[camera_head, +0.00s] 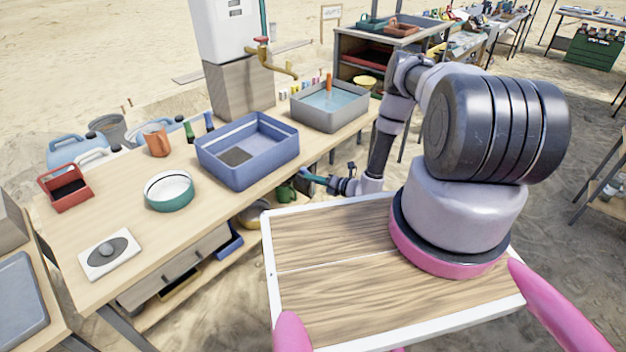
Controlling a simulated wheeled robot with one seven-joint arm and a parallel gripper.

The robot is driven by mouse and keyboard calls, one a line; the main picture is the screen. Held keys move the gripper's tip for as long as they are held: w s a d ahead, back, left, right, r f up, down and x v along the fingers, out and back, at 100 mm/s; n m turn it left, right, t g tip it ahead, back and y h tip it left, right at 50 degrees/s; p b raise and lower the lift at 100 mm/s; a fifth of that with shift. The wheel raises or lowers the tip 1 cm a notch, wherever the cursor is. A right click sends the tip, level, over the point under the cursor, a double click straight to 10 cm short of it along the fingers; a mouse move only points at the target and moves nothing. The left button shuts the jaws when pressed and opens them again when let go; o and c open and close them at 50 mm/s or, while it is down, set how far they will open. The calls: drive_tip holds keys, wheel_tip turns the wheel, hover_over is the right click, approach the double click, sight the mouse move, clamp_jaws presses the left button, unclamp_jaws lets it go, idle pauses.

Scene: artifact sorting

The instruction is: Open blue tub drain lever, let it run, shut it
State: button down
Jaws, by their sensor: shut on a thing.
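The blue tub (285,150) stands on the wooden bench near its front edge. A dark grey patch lies on its floor, and I see no water in it. My gripper (326,182) is low in front of the bench, to the right of the tub and below its rim. It is shut on a small teal bar (311,177) that points left toward the bench edge. This bar looks like the drain lever, but its joint to the tub is hidden. Its exact angle is too small to tell.
A grey basin (348,122) of water stands behind right of the tub, under a brass tap (280,66). A white-and-teal bowl (169,191), orange mug (157,140) and red tray (66,187) are left. My wooden deck faces the bench closely.

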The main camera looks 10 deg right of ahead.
drive_tip(key=m+h, duration=0.1)
drive_tip(key=a+m+t+h, duration=0.1)
drive_tip(key=m+t+h, duration=0.1)
drive_tip(key=shift+s+a+h, duration=0.25)
drive_tip(key=shift+h, duration=0.05)
drive_tip(key=c, duration=0.8)
unclamp_jaws()
drive_tip(key=shift+o, duration=0.2)
drive_tip(key=shift+s, duration=0.1)
drive_tip(key=v, duration=1)
drive_tip(key=shift+s, duration=0.3)
drive_tip(key=shift+d+f, duration=0.1)
drive_tip(key=shift+c, duration=0.4)
